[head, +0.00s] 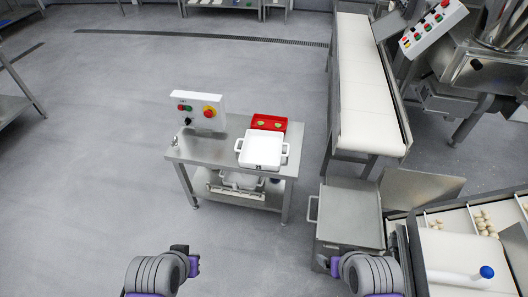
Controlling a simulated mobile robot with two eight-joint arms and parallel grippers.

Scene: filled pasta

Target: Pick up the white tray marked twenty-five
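A white tray (262,150) with a handle on each side sits on top of a small steel table (212,149). I cannot make out any number on it. A second white tray (242,180) is partly visible on the table's lower shelf. My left gripper (194,265) and my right gripper (322,262) show only in part at the bottom of the head view, well short of the table. Their fingers are too hidden to tell whether they are open.
A red tray (269,122) lies behind the white tray, and a control box (198,110) with buttons stands at the table's back left. A conveyor (368,110) runs at right. A steel cabinet (349,214) stands at front right. Floor ahead and left is clear.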

